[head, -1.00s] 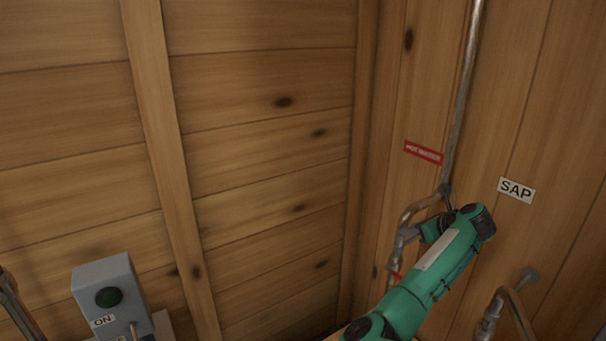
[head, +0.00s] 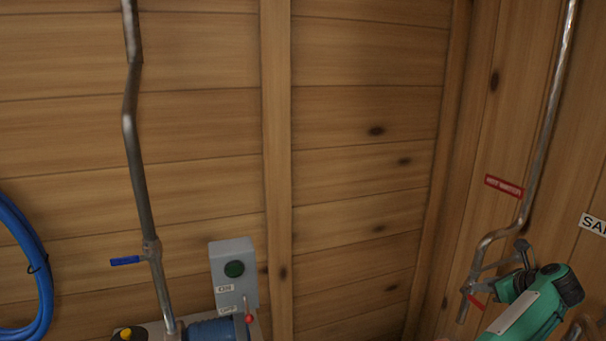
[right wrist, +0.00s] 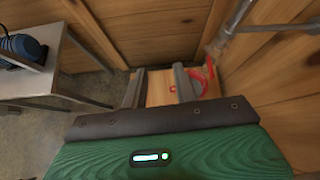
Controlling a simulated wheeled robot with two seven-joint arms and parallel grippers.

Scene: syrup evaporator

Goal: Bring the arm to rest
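My right arm (head: 535,312), green with dark joints, shows at the lower right of the head view, in front of the pipework by the corner. In the right wrist view, my green gripper housing fills the bottom. The two grey fingers of my right gripper (right wrist: 159,78) stand apart, pointing away from the camera. A light wooden surface shows between and beyond them; I see nothing clearly gripped, and whether they touch it I cannot tell. My left gripper is out of view.
A metal pipe (head: 541,150) with a red label (head: 504,186) runs down the right wall close to my arm. A grey switch box (head: 233,272), another pipe (head: 137,180) and a blue hose (head: 38,255) are further left. A metal bench (right wrist: 60,80) stands left in the wrist view.

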